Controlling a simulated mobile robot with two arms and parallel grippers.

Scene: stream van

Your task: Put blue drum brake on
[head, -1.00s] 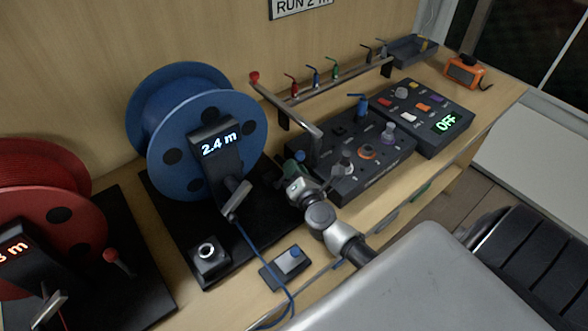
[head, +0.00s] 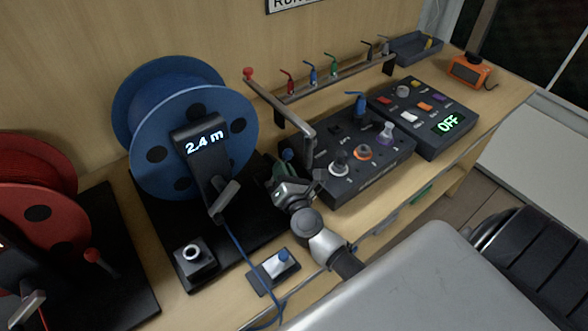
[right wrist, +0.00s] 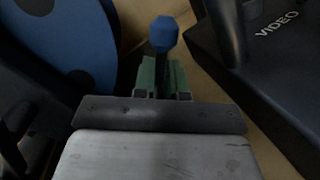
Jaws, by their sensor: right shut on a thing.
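The blue drum (head: 235,110) stands on a black base with a display reading 2.4 m. Its brake lever is at the drum's right side and ends in a blue knob, seen in the right wrist view (right wrist: 164,33); in the head view the knob (head: 286,155) is small and partly hidden. My right gripper (head: 284,176) is at this lever, shut on it, with its greenish fingers (right wrist: 163,76) below the knob. The lever's lower part is hidden by the fingers. My left gripper is not in view.
The red drum (head: 45,195) has its own red-knobbed lever (head: 92,255) at the left. A control box (head: 370,160) stands close right of my gripper, with a metal rail (head: 272,100) behind.

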